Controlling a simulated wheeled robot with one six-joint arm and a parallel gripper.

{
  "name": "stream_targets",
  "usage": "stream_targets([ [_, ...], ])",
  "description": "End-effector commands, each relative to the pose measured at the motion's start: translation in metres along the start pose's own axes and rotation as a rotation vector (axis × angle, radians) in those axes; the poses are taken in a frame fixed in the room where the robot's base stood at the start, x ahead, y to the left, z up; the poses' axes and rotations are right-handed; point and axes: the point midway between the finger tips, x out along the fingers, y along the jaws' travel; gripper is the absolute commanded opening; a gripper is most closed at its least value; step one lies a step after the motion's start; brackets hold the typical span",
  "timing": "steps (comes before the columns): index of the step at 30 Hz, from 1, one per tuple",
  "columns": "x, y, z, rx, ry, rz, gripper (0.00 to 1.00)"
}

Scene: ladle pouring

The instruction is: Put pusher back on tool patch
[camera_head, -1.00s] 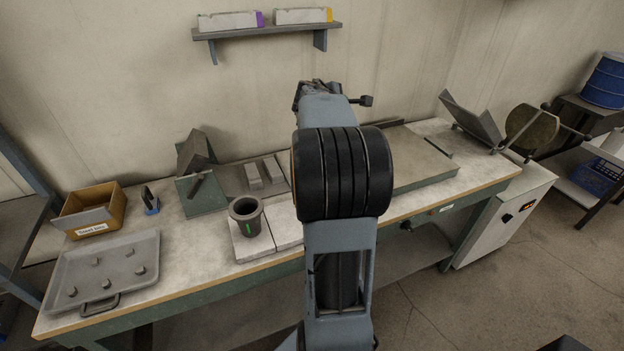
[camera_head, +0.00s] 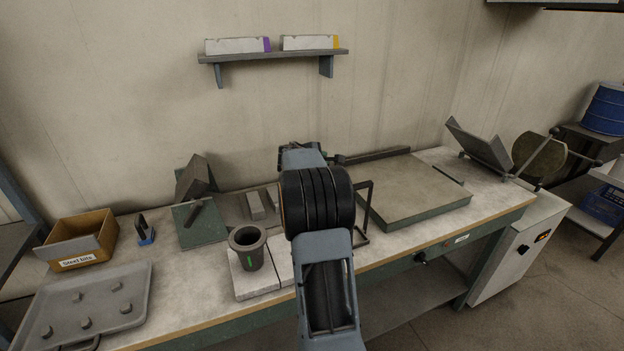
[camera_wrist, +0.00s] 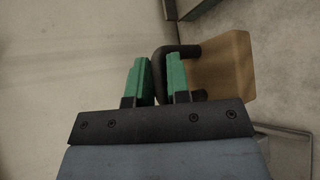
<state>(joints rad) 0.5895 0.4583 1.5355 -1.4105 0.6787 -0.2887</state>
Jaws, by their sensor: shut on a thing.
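The pusher shows in the wrist view as a tan block (camera_wrist: 222,66) with a bent black handle (camera_wrist: 163,54). My gripper (camera_wrist: 158,78) has green fingers, which are shut on the black handle. The block sticks out to the right of the fingers. In the head view my arm covers most of the gripper and the pusher, above the back middle of the bench. A grey patch (camera_head: 233,207) lies on the bench left of my arm, with grey bars on it. I cannot tell if this is the tool patch.
A dark crucible (camera_head: 248,250) stands on pale slabs (camera_head: 256,284) left of my arm. A large flat plate (camera_head: 415,188) and a dark frame (camera_head: 366,212) are to the right.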

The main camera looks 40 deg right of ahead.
Motion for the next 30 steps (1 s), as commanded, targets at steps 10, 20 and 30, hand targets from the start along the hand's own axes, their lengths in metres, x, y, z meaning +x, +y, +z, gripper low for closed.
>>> stream_targets([
  [10, 0.034, -0.015, -0.057, 0.001, -0.001, -0.001, 0.0],
  [20, 0.047, -0.026, -0.076, -0.001, -0.001, -0.002, 0.0],
  [30, 0.056, -0.046, -0.085, 0.002, -0.001, 0.0, 0.0],
])
